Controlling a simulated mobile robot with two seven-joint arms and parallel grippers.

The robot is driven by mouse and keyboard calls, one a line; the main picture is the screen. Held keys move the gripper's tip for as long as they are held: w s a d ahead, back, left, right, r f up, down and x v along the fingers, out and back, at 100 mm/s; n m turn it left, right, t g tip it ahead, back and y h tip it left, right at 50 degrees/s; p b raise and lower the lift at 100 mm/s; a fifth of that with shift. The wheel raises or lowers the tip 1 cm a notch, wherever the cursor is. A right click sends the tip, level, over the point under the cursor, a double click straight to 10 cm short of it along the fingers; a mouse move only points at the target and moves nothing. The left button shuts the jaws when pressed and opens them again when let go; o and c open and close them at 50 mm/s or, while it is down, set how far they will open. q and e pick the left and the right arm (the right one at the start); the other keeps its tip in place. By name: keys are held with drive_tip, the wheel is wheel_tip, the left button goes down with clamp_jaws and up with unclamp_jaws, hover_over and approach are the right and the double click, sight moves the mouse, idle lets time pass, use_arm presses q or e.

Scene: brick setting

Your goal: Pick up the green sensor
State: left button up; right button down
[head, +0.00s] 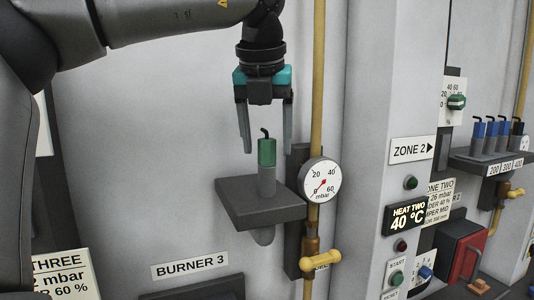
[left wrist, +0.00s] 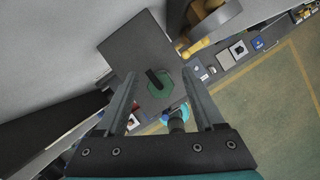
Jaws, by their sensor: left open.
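The green sensor (head: 267,153) has a green cap, a grey lower body and a short black hooked cable on top. It stands upright in a dark grey shelf bracket (head: 240,211) on the wall, and a rounded tip shows below the bracket. My right gripper is not in view.
A round pressure gauge (head: 320,180) and a yellow pipe (head: 317,90) with a yellow valve handle (head: 320,259) stand close to the right of the bracket. A rack of blue sensors (head: 492,162) is at the far right. The wall left of the bracket is clear.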

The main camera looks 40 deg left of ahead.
use_arm(q)
drive_tip(key=shift+f, duration=0.15)
clamp_jaws()
idle(0.5)
